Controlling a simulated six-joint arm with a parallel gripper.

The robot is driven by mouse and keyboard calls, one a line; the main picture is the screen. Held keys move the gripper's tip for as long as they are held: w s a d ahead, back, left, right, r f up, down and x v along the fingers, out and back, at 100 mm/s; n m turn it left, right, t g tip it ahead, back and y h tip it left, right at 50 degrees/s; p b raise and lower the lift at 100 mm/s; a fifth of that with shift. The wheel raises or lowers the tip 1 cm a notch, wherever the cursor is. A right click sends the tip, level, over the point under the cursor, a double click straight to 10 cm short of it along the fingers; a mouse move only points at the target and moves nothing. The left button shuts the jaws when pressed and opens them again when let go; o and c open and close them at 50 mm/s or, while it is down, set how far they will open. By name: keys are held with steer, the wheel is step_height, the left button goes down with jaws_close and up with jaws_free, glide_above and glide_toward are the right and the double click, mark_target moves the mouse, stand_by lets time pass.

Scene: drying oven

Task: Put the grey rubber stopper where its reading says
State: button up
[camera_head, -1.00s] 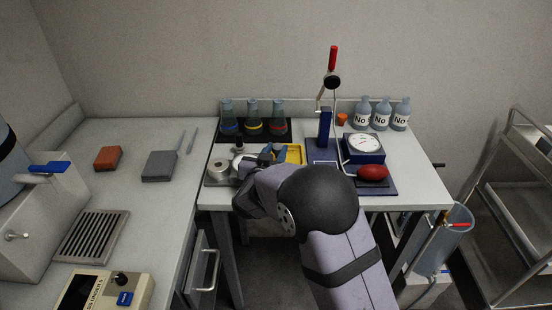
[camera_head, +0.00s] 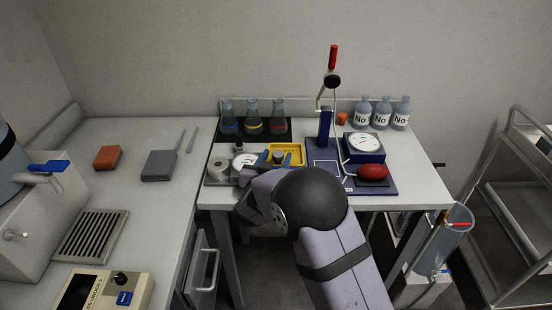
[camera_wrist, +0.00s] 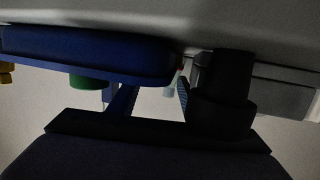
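My gripper (camera_head: 278,157) is over the front left part of the back bench, at the yellow tray (camera_head: 299,155). In the wrist view its two blue fingers (camera_wrist: 155,100) stand apart, with nothing clearly held between them. A round white dial (camera_head: 243,160) lies just left of the gripper, partly covered by my arm. I cannot make out the grey rubber stopper for certain. A dark stepped cylinder (camera_wrist: 222,95) stands beside the right finger in the wrist view; I cannot tell what it is.
Several flasks (camera_head: 252,118) with coloured bands stand behind the gripper. A blue stand (camera_head: 325,128) with a red-tipped lever and a red bulb (camera_head: 373,172) are to the right. Bottles marked "No" (camera_head: 382,115) and an orange piece (camera_head: 342,119) stand at the back. A grey roll (camera_head: 218,168) is at left.

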steer(key=shift+r, duration=0.15)
steer(key=v, duration=1.2)
steer(key=shift+b, duration=0.3)
steer(key=shift+r, duration=0.1)
